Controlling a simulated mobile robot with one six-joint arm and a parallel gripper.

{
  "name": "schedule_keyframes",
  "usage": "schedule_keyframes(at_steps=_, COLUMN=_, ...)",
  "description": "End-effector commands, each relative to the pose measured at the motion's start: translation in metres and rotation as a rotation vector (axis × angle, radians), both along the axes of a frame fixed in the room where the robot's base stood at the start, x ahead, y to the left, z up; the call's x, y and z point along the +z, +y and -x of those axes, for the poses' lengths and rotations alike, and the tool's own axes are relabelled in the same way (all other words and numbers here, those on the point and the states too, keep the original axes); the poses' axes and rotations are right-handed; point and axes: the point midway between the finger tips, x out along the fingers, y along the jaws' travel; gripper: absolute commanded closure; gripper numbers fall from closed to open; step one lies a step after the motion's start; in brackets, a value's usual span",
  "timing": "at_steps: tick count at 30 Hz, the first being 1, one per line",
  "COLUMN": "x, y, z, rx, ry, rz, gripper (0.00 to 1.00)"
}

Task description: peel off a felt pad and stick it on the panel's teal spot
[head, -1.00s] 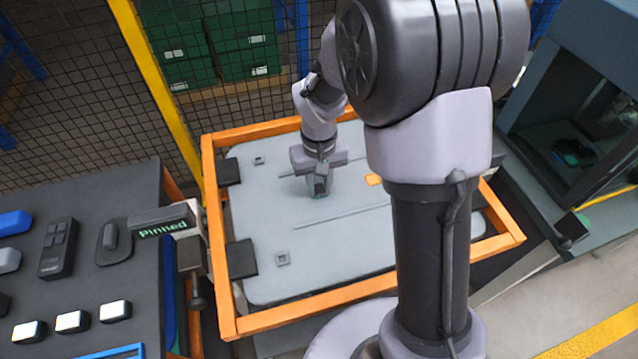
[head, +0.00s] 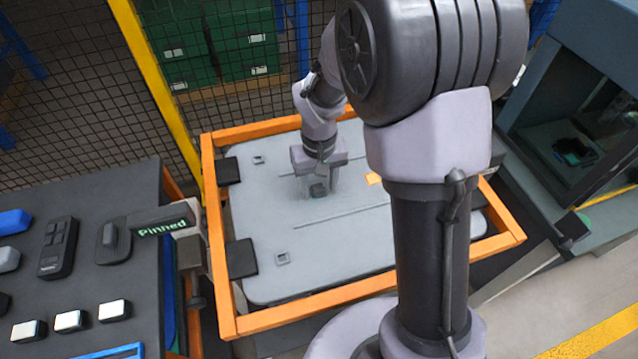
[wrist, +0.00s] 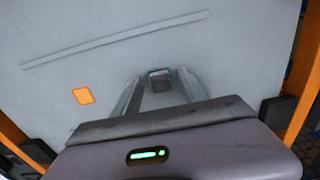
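The grey panel (head: 345,245) lies in an orange frame. A small dark felt pad (head: 318,189) sits on the panel, below my gripper (head: 319,180). In the wrist view the pad (wrist: 160,75) shows between the two spread fingers of my gripper (wrist: 160,82), with a gap on each side. A thin teal edge shows around the pad, which covers most of the teal spot (wrist: 158,70). My gripper is open and holds nothing. Whether the pad lies fully flat is too small to tell.
An orange square (head: 374,179) marks the panel to the right of the pad. A dark bench (head: 80,270) with several small items and a sign reading "Pinned" (head: 163,225) stands at the left. Mesh fencing with a yellow post (head: 160,90) is behind, and a dark cabinet (head: 575,90) is at the right.

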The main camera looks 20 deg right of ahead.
Motion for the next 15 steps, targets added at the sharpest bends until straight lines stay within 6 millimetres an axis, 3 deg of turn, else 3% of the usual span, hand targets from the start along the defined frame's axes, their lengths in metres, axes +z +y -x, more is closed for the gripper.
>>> schedule_keyframes(at_steps=5, x=0.001, y=0.000, z=0.000, rx=0.000, ry=-0.001, rz=0.000, gripper=0.50)
schedule_keyframes(at_steps=8, x=0.014, y=0.000, z=-0.001, rx=0.000, ry=-0.002, rz=0.000, gripper=0.50)
schedule_keyframes(at_steps=15, x=0.094, y=0.000, z=-0.001, rx=0.000, ry=-0.006, rz=0.000, gripper=0.50)
